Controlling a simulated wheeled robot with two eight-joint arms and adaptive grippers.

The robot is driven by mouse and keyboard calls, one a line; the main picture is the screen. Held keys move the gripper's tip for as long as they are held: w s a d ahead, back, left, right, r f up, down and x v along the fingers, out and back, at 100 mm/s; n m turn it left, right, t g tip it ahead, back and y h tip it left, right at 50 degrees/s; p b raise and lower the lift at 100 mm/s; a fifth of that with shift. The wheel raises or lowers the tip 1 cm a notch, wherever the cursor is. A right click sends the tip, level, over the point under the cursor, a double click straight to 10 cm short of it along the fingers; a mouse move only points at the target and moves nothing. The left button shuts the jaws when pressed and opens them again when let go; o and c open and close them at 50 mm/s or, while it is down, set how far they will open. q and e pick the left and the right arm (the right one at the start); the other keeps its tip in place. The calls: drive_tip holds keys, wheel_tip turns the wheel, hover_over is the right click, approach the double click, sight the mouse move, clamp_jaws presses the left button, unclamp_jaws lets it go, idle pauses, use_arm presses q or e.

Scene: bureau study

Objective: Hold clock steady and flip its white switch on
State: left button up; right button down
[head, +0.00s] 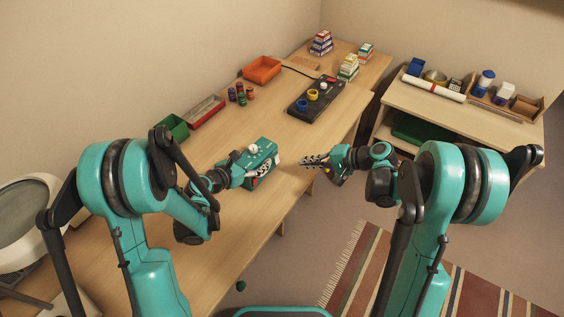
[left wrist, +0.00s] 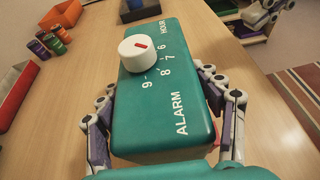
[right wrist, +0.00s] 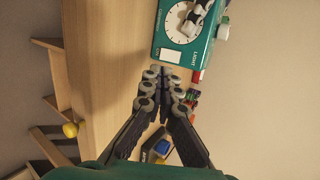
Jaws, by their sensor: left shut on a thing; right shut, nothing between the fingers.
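The teal clock (head: 262,160) stands on the wooden desk. My left gripper (head: 257,171) is shut on it, one finger on each side; in the left wrist view the fingers flank the clock (left wrist: 165,105). Its top shows ALARM and HOUR lettering and a white knob with a red mark (left wrist: 137,50). In the right wrist view the clock's face has a round white dial (right wrist: 184,22) and a white rectangular switch (right wrist: 170,57) beside the word LIGHT. My right gripper (head: 303,161) is shut and empty, apart from the clock, its tips just short of the switch side. The switch's setting is unclear.
A black panel (head: 325,103) with rings lies further back on the desk. An orange bin (head: 262,69), a red tray (head: 205,113), a green bin (head: 174,127) and several small jars (head: 240,93) line the wall side. The desk's front edge runs near the clock.

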sight(277, 160)
drive_tip(key=s+r+m+h, duration=0.1)
drive_tip(key=m, duration=0.5)
drive_tip(key=s+r+m+h, duration=0.1)
drive_tip(key=r+m+h, duration=0.1)
drive_tip(key=m, duration=0.4)
drive_tip(key=s+d+r+m+h, duration=0.1)
drive_tip(key=m, duration=0.5)
drive_tip(key=shift+r+m+h, duration=0.3)
drive_tip(key=shift+a, duration=0.1)
drive_tip(key=x, duration=1)
drive_tip(key=shift+s, duration=0.15)
drive_tip(key=shift+w+a+f, duration=0.15)
drive_tip(key=shift+w+a, duration=0.2)
drive_tip(key=shift+a, duration=0.15)
drive_tip(key=shift+w+a+f, duration=0.15)
drive_tip(key=shift+w+a, duration=0.2)
drive_tip(key=shift+a, duration=0.15)
drive_tip(key=shift+w+a, duration=0.5)
drive_tip(key=shift+a, duration=0.1)
drive_tip(key=shift+f, duration=0.1)
